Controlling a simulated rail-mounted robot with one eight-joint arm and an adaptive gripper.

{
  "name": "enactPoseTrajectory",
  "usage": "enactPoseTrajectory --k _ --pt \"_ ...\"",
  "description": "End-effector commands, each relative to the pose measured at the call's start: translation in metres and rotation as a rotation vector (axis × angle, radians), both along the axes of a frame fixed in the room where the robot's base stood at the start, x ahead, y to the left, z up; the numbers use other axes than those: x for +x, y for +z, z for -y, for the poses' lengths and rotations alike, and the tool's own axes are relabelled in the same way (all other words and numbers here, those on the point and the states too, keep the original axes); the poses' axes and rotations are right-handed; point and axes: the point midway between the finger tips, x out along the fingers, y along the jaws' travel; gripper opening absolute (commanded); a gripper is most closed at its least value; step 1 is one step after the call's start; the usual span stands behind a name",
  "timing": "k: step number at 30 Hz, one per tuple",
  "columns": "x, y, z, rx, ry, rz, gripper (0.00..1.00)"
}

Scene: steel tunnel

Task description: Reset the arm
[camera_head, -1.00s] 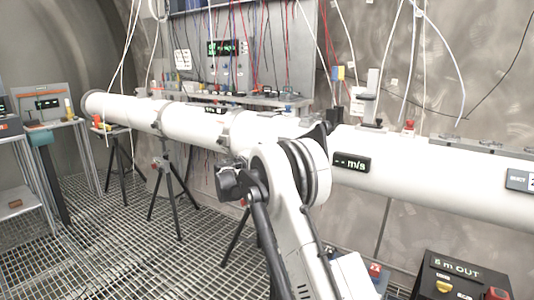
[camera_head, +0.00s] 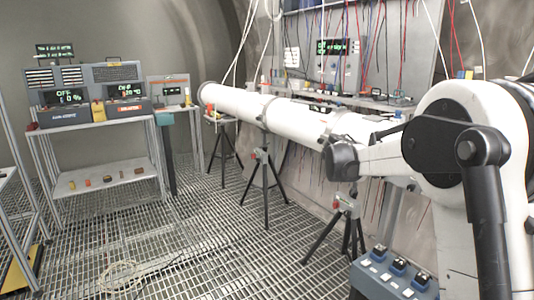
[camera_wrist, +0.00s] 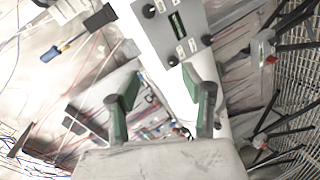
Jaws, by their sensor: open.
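My gripper shows in the wrist view (camera_wrist: 162,100), its two dark green fingers spread apart with nothing between them. Past the fingers are a white pipe and a grey panel (camera_wrist: 176,30) with knobs and a small display. In the head view my white arm with black joints fills the right side, in front of the long white pipe (camera_head: 290,117). The gripper itself cannot be made out in the head view.
The pipe stands on black tripods (camera_head: 262,185) over a grated floor (camera_head: 190,245). A metal cart (camera_head: 110,190) with instruments stands at left. A blue box with switches (camera_head: 392,275) is at lower right. Wires hang by the wall. The middle floor is mostly open, with a coiled cable (camera_head: 122,275).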

Motion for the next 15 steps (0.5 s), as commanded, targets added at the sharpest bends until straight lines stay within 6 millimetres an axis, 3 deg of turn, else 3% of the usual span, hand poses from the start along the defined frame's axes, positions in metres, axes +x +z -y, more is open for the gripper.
enactPoseTrajectory --k 6,15 --pt "-0.065 0.016 -0.014 0.152 0.009 -0.009 0.44" --pt "-0.159 0.021 -0.039 0.362 0.024 -0.021 0.44"
